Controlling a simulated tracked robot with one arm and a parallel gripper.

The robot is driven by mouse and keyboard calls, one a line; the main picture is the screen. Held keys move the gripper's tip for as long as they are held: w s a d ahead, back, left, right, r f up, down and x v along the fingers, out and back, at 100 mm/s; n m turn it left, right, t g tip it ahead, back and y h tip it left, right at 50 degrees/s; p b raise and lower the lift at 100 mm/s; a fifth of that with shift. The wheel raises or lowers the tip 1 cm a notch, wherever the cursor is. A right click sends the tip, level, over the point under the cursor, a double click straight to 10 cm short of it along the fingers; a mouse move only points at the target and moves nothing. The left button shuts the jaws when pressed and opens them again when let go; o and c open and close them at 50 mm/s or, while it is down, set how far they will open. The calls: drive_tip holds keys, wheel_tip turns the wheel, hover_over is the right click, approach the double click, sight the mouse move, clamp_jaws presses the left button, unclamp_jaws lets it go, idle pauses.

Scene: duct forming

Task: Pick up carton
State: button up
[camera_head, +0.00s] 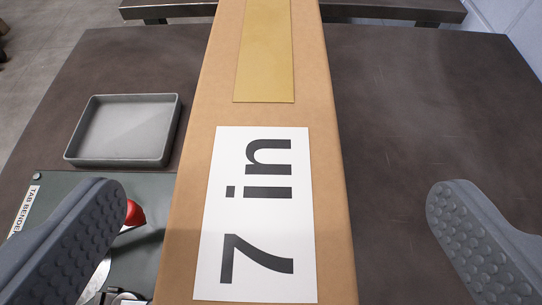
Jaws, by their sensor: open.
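The carton (195,165) is a long brown box in the middle of the camera_head view, running from the bottom edge to the top edge. It has a white label (213,215) reading "7 in" and a strip of tan tape on its top. My gripper (275,205) is open, with one grey studded finger at the left and one at the right. The carton lies between the fingers in the picture, with a gap on each side; I see no contact. The carton's near and far ends are out of view.
A dark table (420,120) lies under the carton, with clear room on the right. On the left are an empty grey tray (125,160) and a tab bender (150,195) with a red knob, close beside the carton. A bench (395,10) stands behind.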

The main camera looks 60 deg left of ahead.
sight(268, 117)
drive_tip(key=x, duration=0.8)
drive_tip(key=shift+s+a+f, duration=0.1)
drive_tip(key=shift+a+f, duration=0.15)
drive_tip(key=shift+a, duration=0.2)
drive_tip(key=shift+w+a+f, duration=0.2)
drive_tip(key=shift+w, duration=0.05)
drive_tip(key=c, duration=1.7)
drive_tip(key=shift+r, duration=0.1)
drive_tip(key=c, duration=0.3)
drive_tip(key=shift+r, duration=0.1)
drive_tip(key=shift+c, duration=0.2)
